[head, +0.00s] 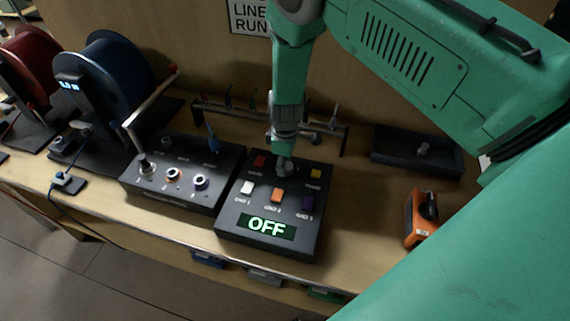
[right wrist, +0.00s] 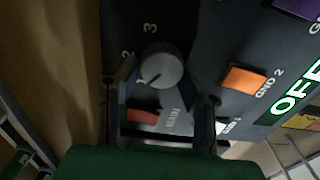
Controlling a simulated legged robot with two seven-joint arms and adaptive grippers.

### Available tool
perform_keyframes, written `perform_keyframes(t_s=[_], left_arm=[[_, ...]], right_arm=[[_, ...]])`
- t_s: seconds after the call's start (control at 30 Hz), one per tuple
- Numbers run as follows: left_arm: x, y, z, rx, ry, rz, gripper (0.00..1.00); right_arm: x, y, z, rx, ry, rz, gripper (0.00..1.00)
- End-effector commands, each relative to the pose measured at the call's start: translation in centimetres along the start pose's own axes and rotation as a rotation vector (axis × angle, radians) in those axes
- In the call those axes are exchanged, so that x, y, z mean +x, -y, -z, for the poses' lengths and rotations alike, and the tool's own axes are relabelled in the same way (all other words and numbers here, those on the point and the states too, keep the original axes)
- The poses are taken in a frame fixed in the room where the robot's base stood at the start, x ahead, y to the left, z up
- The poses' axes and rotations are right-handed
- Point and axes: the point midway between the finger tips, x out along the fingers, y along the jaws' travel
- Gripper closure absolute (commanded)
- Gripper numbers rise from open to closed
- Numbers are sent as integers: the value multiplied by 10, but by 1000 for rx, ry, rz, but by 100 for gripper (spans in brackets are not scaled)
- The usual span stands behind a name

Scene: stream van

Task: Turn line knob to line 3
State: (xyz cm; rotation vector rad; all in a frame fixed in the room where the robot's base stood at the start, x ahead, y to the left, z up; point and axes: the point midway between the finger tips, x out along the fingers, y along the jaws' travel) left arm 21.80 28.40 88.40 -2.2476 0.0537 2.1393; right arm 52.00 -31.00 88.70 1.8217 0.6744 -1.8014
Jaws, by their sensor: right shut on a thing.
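The line knob (right wrist: 163,66) is a round grey dial on a dark control box (head: 232,218). In the right wrist view the numbers 2 and 3 show beside it, and a dark mark on its face points to the lower left, away from the 3. My right gripper (head: 285,160) reaches down over the box; in the right wrist view its fingers (right wrist: 165,85) are around the knob, shut on it. In the head view the gripper largely hides the knob. The box's display (head: 267,226) reads OFF. My left gripper is not in view.
The box carries red, white, orange (head: 277,195), purple and yellow buttons. A second dark box (head: 205,195) with sockets and a lever stands to its left. A low rack (head: 240,113) is behind. An orange meter (head: 421,217) lies to the right, with cable reels at far left.

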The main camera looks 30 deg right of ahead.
Motion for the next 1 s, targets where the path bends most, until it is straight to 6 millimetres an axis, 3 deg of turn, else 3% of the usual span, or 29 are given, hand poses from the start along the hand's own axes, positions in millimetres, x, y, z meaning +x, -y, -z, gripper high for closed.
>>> perform_keyframes(t_s=[0.03,0.67,1.0], left_arm=[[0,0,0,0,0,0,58],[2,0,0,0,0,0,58],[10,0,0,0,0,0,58]], right_arm=[[5,2,-9,3,17,7,94],[6,2,-9,35,21,5,94],[6,3,-8,246,22,1,94]])
